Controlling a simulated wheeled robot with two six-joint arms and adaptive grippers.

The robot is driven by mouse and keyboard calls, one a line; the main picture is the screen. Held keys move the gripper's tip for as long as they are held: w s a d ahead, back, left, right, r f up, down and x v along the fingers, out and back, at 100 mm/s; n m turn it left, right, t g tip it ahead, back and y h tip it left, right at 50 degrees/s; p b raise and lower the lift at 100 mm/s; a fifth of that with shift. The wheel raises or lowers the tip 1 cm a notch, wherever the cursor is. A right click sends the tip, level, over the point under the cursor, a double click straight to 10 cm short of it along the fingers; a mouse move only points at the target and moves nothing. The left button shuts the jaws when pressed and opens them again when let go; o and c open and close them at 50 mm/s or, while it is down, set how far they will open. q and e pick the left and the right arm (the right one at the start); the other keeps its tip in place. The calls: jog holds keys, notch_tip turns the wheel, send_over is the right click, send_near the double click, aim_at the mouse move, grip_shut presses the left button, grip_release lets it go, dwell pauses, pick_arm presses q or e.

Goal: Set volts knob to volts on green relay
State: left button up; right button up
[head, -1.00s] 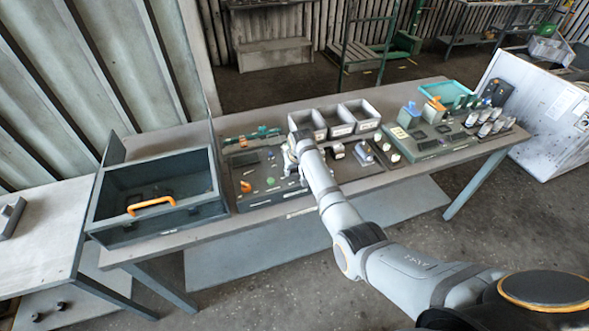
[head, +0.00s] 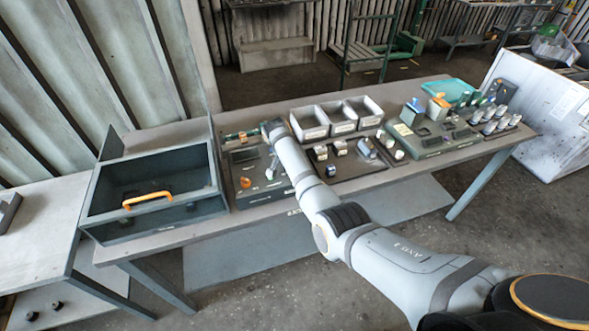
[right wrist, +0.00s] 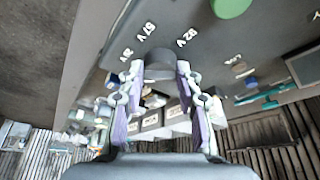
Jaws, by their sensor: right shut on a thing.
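In the right wrist view, my right gripper (right wrist: 160,75) is shut on a dark grey round knob (right wrist: 160,60) on a grey panel. Voltage labels curve around the knob; two look like 57 V and 82 V, and a third is unclear. I cannot see where the knob points. In the head view the panel (head: 249,201) lies left of the middle of the table, and my arm covers the knob. Small greenish blocks (head: 474,99) stand at the right of the table; I cannot tell which is the green relay or read its volts. My left gripper is out of view.
A dark open box with an orange handle (head: 147,199) stands left of the panel. Three grey bins (head: 343,132) stand behind it, to the right. A green disc (right wrist: 231,6) sits on the panel near the knob. A teal tray (head: 449,90) lies at the far right.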

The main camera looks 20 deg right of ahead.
jog(key=shift+m+g+b, duration=0.3)
jog(key=shift+m+b, duration=0.3)
jog(key=shift+m, duration=0.2)
jog(key=o, duration=1.1)
jog(key=shift+o, duration=0.2)
jog(key=shift+r, duration=0.1)
jog(key=v, duration=1.1)
jog(key=shift+a+r, duration=0.25)
jog(key=shift+r, duration=0.1)
